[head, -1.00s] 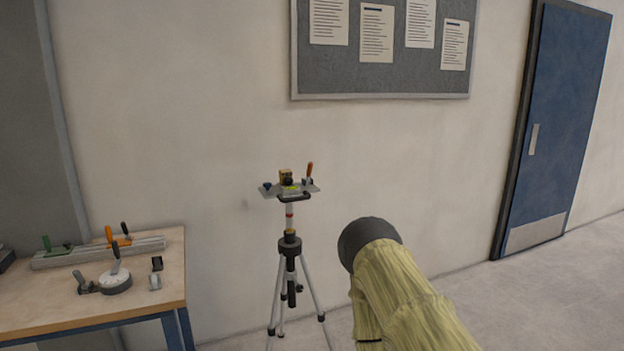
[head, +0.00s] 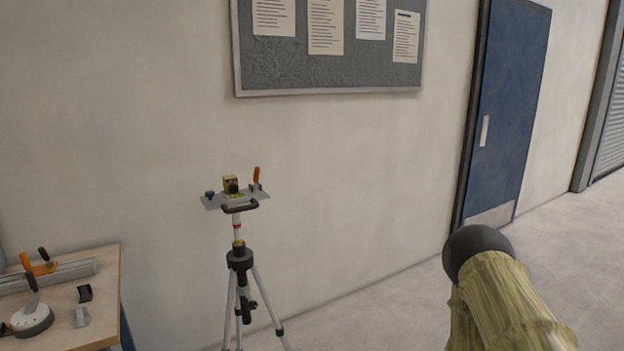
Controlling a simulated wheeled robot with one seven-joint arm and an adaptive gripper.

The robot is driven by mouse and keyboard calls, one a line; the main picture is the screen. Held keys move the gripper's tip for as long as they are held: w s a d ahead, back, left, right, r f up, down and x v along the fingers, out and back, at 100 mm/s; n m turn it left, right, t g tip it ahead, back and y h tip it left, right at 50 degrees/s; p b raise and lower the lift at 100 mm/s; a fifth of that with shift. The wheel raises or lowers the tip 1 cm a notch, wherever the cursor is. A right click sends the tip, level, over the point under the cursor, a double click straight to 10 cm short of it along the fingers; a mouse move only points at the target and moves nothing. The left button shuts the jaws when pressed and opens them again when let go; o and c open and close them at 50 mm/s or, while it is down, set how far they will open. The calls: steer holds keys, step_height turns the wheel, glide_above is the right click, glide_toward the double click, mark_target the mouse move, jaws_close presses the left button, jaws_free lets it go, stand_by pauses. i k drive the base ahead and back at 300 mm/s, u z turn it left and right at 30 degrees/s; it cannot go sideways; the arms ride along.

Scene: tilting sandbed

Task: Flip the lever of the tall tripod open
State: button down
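The tall tripod (head: 240,260) stands on the floor in front of the wall, left of the middle of the head view. Its head carries a pale plate (head: 213,203) with a small yellow and black device (head: 231,184) on it. An upright lever with an orange handle (head: 257,177) stands at the plate's right end. A dark blue knob (head: 210,195) is at its left end. My arm, in a yellow-green sleeve, shows at the lower right, well apart from the tripod. My gripper's fingers do not show.
A wooden workbench (head: 105,300) at the lower left holds a round white-topped fixture (head: 32,320), a metal rail (head: 75,272) and small clamps. A notice board (head: 330,75) hangs on the wall. A blue door (head: 508,110) is at the right. The floor right of the tripod is clear.

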mark_target(256, 169)
steer(key=z, duration=0.05)
steer(key=i, duration=0.9)
steer(key=u, duration=0.6)
